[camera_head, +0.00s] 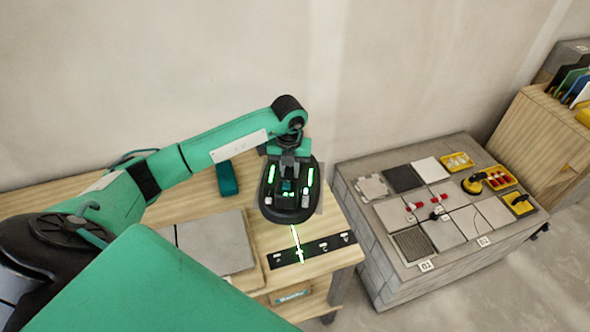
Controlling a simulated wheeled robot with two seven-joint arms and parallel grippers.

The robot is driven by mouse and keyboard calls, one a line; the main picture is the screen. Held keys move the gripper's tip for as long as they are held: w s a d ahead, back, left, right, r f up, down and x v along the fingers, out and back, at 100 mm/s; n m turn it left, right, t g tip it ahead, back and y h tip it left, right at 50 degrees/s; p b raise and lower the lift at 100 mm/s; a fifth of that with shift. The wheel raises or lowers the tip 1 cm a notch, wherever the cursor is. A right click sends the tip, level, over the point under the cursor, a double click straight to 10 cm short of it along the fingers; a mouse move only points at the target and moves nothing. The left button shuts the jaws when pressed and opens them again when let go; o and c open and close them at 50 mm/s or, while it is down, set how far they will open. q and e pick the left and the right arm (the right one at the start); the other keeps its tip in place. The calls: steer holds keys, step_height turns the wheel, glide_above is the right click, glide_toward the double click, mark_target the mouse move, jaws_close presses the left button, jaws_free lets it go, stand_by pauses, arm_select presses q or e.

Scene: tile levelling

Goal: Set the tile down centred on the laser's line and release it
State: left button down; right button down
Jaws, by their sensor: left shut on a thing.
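My left gripper (289,192) hangs over the right part of the wooden table, seen from above as a dark rounded body with green lights. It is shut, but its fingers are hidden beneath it. A grey edge, apparently the tile (319,202), shows at its right side; the rest of the tile is hidden, and I cannot tell its height above the table. The laser's green line (297,240) runs on the table just in front of the gripper and crosses a black marked strip (325,247). My right gripper is not in view.
Large grey slabs (213,240) lie on the table left of the gripper. A dark green block (228,178) stands behind. To the right, across a gap, a grey bench (382,272) carries several tiles, red-and-white pieces, yellow trays (457,162) and a black-and-yellow tool (474,185).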

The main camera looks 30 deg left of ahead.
arm_select(q)
steer(key=n, duration=0.1)
steer(key=a+n, duration=0.1)
steer(key=n, duration=0.1)
steer(key=shift+w+a+n, duration=0.2)
steer(key=shift+a+n, duration=0.1)
steer(key=shift+f, duration=0.15)
steer(key=shift+f, duration=0.1)
steer(key=shift+f+b, duration=1)
steer(key=shift+f, duration=0.7)
steer(key=shift+f+b, duration=1)
steer(key=shift+f, duration=0.8)
steer(key=shift+f, duration=0.15)
